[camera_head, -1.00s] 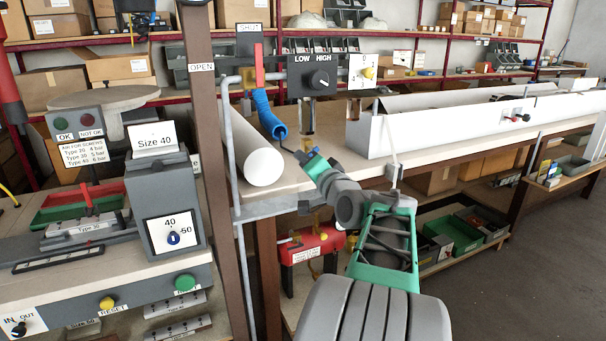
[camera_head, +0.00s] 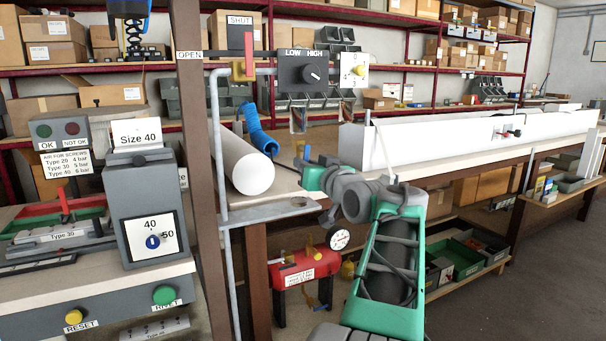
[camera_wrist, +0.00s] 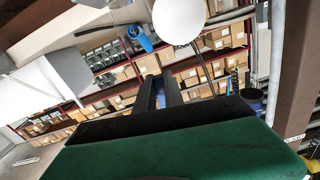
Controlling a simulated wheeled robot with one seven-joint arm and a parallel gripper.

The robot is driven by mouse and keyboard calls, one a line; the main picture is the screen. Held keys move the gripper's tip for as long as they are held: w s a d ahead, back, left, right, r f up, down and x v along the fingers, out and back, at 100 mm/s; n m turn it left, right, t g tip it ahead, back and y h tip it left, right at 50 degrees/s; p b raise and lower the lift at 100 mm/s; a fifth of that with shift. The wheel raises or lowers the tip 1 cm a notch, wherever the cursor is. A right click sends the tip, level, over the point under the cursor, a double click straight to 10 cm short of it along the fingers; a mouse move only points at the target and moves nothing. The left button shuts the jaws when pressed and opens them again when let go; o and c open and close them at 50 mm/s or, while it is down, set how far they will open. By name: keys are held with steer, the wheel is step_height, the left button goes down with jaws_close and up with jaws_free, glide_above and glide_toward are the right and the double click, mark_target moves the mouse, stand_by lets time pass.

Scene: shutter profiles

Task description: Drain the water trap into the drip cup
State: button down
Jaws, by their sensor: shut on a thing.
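The water trap (camera_head: 298,120), a small clear bowl, hangs under the grey LOW/HIGH regulator block (camera_head: 309,71) in the head view. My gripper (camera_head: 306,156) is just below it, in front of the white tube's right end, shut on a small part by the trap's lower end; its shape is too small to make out. In the wrist view the dark fingers (camera_wrist: 161,92) stand close together, and the trap cannot be told there.
A red valve lever (camera_head: 249,45) stands upright on the grey pipe. A white tube (camera_head: 252,172) lies left of my gripper and a long white profile (camera_head: 450,140) right of it. A brown post (camera_head: 194,130) stands left. A red tank (camera_head: 304,268) is under the bench.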

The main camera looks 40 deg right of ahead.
steer(key=shift+d+n, duration=0.15)
steer(key=shift+n, duration=0.25)
steer(key=c, duration=1.4)
jaws_free()
steer(key=shift+c, duration=0.2)
steer(key=v, duration=0.8)
